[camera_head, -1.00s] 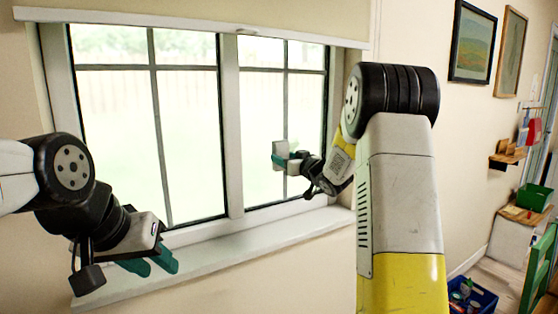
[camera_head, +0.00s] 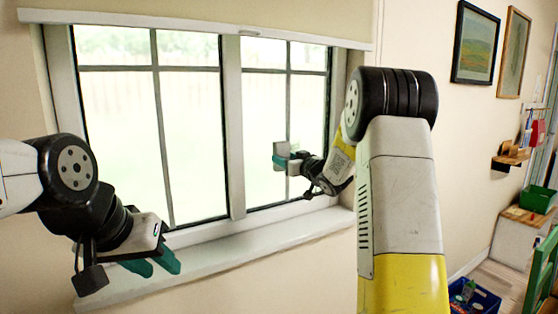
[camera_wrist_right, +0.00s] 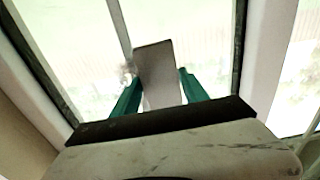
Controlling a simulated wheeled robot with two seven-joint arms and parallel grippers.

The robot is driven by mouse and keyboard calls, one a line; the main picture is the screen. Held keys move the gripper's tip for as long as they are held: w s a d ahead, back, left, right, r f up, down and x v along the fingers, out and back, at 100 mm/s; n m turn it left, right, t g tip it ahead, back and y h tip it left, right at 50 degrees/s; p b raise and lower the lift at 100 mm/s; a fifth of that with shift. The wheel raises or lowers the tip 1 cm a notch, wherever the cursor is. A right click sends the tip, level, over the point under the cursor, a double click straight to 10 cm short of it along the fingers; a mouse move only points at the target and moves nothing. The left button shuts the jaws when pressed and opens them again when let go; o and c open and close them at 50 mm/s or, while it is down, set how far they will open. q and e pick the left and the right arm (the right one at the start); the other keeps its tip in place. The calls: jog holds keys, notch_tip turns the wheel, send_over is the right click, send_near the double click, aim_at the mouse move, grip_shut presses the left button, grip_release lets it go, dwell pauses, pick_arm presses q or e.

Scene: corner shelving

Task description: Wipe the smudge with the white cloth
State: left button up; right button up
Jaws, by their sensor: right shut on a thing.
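The white cloth (camera_head: 280,149) is a pale, flat piece upright against the right-hand window pane. It also shows in the right wrist view (camera_wrist_right: 158,70), between the green fingertips. My right gripper (camera_head: 287,162) is shut on it; its fingers show on both sides of the cloth in the wrist view (camera_wrist_right: 160,95). A faint greyish mark (camera_wrist_right: 127,73) shows just left of the cloth in the wrist view and may be the smudge; I cannot tell for sure. My left gripper (camera_head: 152,264) hangs over the sill, its green fingers apart and nothing seen between them.
Window frames and bars (camera_head: 233,130) surround the panes, with a blind (camera_head: 190,20) above. The white sill (camera_head: 255,238) looks clear. To the right are pictures (camera_head: 473,43), a small shelf (camera_head: 508,160), a green bin (camera_head: 537,198) and a blue crate (camera_head: 475,298).

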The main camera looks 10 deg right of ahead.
jog(key=shift+w+a, duration=0.15)
jog(key=shift+w, duration=0.25)
jog(key=w+d, duration=0.4)
jog(key=d, duration=0.5)
jog(key=shift+d, duration=0.4)
dwell(0.6)
jog(key=shift+s+a, duration=0.65)
jog(key=shift+a, duration=1)
jog(key=shift+s+a, duration=0.7)
jog(key=shift+a, duration=0.95)
jog(key=shift+s+a, duration=0.65)
jog(key=shift+a, duration=1)
jog(key=shift+r, duration=1.35)
jog(key=shift+w+d, duration=0.65)
jog(key=shift+d, duration=1.05)
jog(key=shift+w+d, duration=0.7)
jog(key=shift+d, duration=0.95)
jog(key=shift+w+d, duration=0.65)
jog(key=shift+d, duration=1.05)
jog(key=shift+s+a, duration=0.65)
jog(key=shift+a, duration=1.05)
jog(key=shift+s+a, duration=0.65)
jog(key=shift+a, duration=1.1)
jog(key=shift+s+a, duration=0.65)
jog(key=shift+a, duration=1.05)
